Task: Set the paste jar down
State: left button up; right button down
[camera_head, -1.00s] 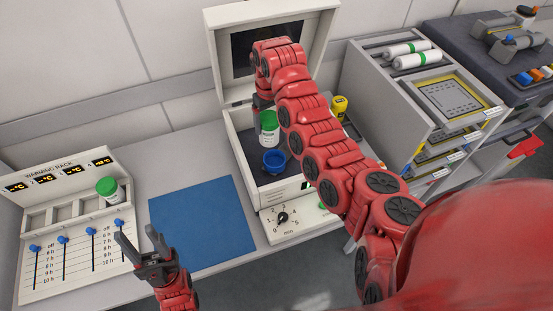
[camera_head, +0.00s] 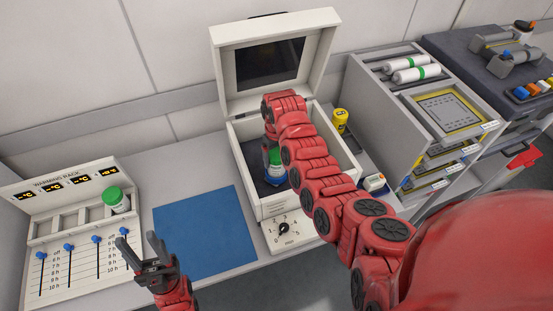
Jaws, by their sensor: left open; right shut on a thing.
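A paste jar (camera_head: 276,159) with a green cap and pale label is upright inside the open white box (camera_head: 240,157). My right gripper (camera_head: 271,147) is shut on it from above, its fingers largely hidden by my arm. The jar appears to sit in or right over the blue cup (camera_head: 272,177); I cannot tell whether it touches the bottom. A second green-capped jar (camera_head: 117,200) stands in the right slot of the warming rack (camera_head: 75,230). My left gripper (camera_head: 151,250) is open and empty, in front of the rack and beside the blue mat (camera_head: 205,232).
The box's raised lid (camera_head: 225,65) stands behind my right arm. A yellow container (camera_head: 340,116) is right of the box, and a dial (camera_head: 284,229) is on its front. A shelved trolley (camera_head: 385,125) with white rolls stands at the right. The mat is clear.

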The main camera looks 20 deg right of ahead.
jog(key=shift+f+p, duration=0.3)
jog(key=shift+f, duration=0.8)
jog(key=shift+f, duration=0.15)
